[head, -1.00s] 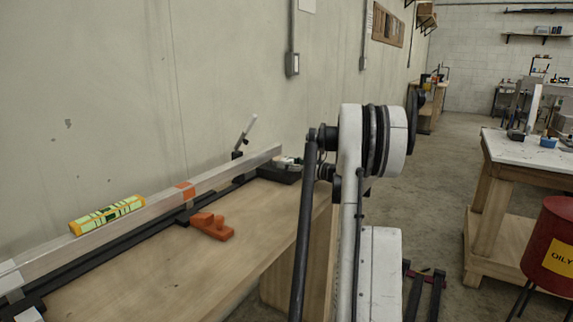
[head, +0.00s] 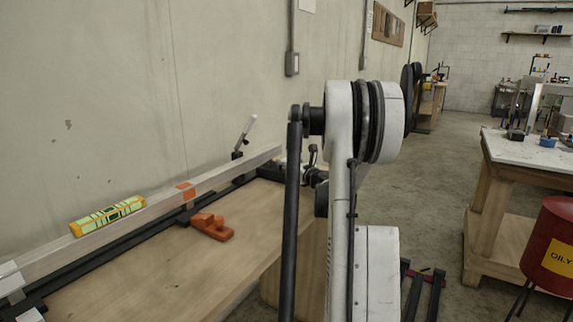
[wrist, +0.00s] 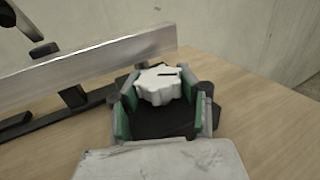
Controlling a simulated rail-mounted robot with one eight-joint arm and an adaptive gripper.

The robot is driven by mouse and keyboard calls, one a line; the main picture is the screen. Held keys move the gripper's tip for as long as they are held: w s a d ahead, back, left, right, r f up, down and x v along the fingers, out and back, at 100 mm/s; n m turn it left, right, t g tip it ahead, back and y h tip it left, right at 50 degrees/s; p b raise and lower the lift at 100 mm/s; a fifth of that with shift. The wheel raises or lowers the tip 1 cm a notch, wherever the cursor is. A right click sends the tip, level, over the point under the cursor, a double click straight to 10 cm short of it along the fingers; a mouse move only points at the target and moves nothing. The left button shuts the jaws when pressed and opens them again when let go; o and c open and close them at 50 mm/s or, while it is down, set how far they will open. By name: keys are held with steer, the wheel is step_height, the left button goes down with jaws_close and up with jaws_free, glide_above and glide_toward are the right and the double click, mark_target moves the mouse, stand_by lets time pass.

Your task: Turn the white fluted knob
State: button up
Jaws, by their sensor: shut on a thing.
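The white fluted knob (wrist: 159,85) shows in the wrist view, with a dark slot-like mark on its top. It sits over a black base (wrist: 160,117) on the wooden bench. My gripper (wrist: 158,97) is around the knob, with one green-padded finger on its left and one on its right, shut on it. In the head view my arm stands in front of the far end of the bench, and both the knob and my gripper are hidden there.
An aluminium bar (head: 100,232) runs along the wall side of the bench (head: 150,270), with a yellow-green level (head: 107,216) on it. An orange tool (head: 211,227) lies beside the bar. A red bin (head: 553,245) stands at right by another table (head: 540,150). The near bench top is clear.

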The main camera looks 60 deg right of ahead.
steer(key=o, duration=1.2)
steer(key=shift+o, duration=0.2)
steer(key=shift+s, duration=0.1)
steer(key=v, duration=1.1)
steer(key=shift+s+a, duration=0.2)
steer(key=shift+s, duration=0.15)
